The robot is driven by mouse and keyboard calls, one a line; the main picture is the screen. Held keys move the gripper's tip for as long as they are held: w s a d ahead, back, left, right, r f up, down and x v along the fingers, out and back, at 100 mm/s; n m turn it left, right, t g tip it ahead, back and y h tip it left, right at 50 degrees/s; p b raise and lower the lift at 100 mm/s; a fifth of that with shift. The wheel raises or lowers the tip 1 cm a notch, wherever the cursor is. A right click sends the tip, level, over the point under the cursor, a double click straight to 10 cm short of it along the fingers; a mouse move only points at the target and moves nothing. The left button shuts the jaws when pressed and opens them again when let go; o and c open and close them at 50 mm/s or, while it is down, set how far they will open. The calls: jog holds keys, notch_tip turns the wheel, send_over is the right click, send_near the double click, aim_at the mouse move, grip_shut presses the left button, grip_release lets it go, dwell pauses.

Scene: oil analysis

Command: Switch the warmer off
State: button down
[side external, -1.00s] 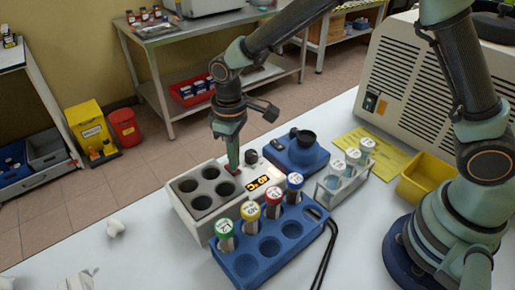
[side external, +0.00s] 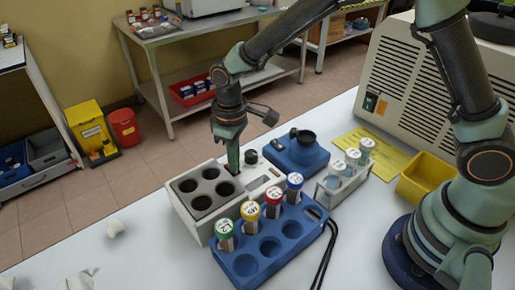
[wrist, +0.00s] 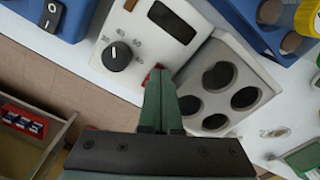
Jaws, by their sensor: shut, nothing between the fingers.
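The warmer (side external: 190,215) is a white box with a grey block of several round wells on top. Its display (side external: 262,186) is unlit in the side view, and also looks blank in the wrist view (wrist: 171,22). A black dial (wrist: 117,56) sits beside the display. My gripper (side external: 233,171) is shut and empty, pointing down at the warmer's top between the block and the dial. In the wrist view its fingertips (wrist: 161,73) reach a small reddish-brown piece, seemingly the switch, mostly hidden by them. I cannot tell whether they touch it.
A blue rack (side external: 247,265) with colour-capped tubes stands close in front of the warmer. A blue device (side external: 305,160) stands behind it, with a small vial rack (side external: 331,194) to the right. A yellow bin (side external: 420,188) lies near my base.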

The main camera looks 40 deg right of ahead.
jog(key=shift+r, duration=3.4)
jog(key=shift+r, duration=0.1)
jog(key=s+d+r+m+t, duration=0.2)
jog(key=s+d+r, duration=0.3)
jog(key=d, duration=0.4)
jog(key=s+d+r+m+t, duration=0.3)
jog(key=s+d+r, duration=0.3)
jog(key=d, duration=0.3)
jog(key=shift+s+d+r+m+t, duration=0.2)
jog(key=shift+s+m+t, duration=0.1)
jog(key=shift+m, duration=0.2)
